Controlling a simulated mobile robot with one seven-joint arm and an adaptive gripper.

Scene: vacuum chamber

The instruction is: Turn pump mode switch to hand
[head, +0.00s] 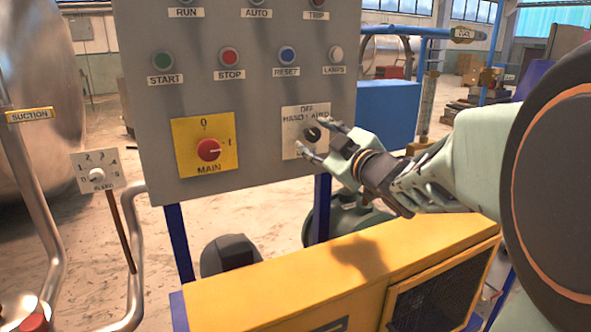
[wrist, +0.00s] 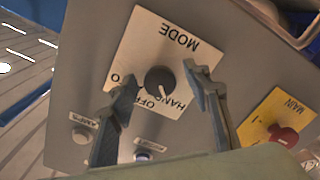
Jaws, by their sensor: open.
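The pump mode switch is a round black knob (head: 311,134) on a white plate (head: 292,118) lettered HAND, OFF and AUTO, at the lower right of the grey panel. In the wrist view the knob (wrist: 159,80) appears upside down, with MODE lettered on its plate (wrist: 178,48). Its pale pointer mark slants toward the HAND lettering; whether it sits exactly at HAND I cannot tell. My gripper (head: 315,137) is open in front of the plate, its fingers on either side of the knob. In the wrist view both fingers (wrist: 160,88) show gaps to the knob.
Left of the switch is the red MAIN knob (head: 208,149) on a yellow plate. Above are the START (head: 162,59), STOP (head: 229,56) and RESET (head: 287,55) buttons. A yellow machine housing (head: 330,265) stands below. The BLEED dial (head: 96,174) is further left.

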